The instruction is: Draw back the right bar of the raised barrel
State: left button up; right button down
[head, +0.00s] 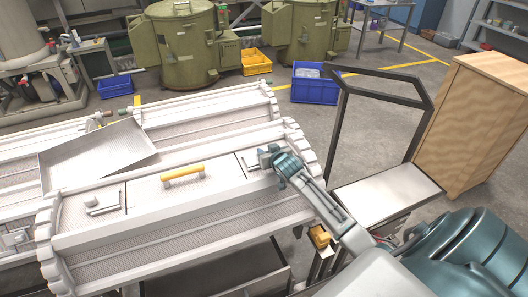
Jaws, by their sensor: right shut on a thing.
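The raised barrel (215,228) is white, with perforated panels and toothed end discs, and lies across the left and middle of the head view. Its lid (150,197) carries a yellow handle (183,175). The left bar (103,204) sits on a small plate at the lid's left end. The right bar (247,164) is at the lid's right end, mostly hidden by my right gripper. My right gripper (268,153) is shut on the right bar, its arm reaching in from the lower right. How far the bar is drawn cannot be told. My left gripper is not in view.
Other white barrels (205,108) lie behind, with a grey metal sheet (95,155) resting on one. A dark frame (338,125) rises from a cart (390,190) to the right, near a wooden cabinet (475,125). Blue (318,90) and yellow (257,63) crates stand on the floor.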

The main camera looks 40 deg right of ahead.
jog(key=c, duration=1.2)
grip_release()
jog(key=shift+d, duration=0.15)
jog(key=shift+o, duration=0.8)
jog(key=shift+d, duration=0.15)
jog(key=shift+s, duration=0.1)
jog(key=shift+s+a+r, duration=0.1)
jog(key=shift+s+a, duration=0.05)
jog(key=shift+a, duration=0.05)
jog(key=b+v, duration=0.1)
jog(key=v, duration=0.9)
jog(key=shift+s, duration=0.25)
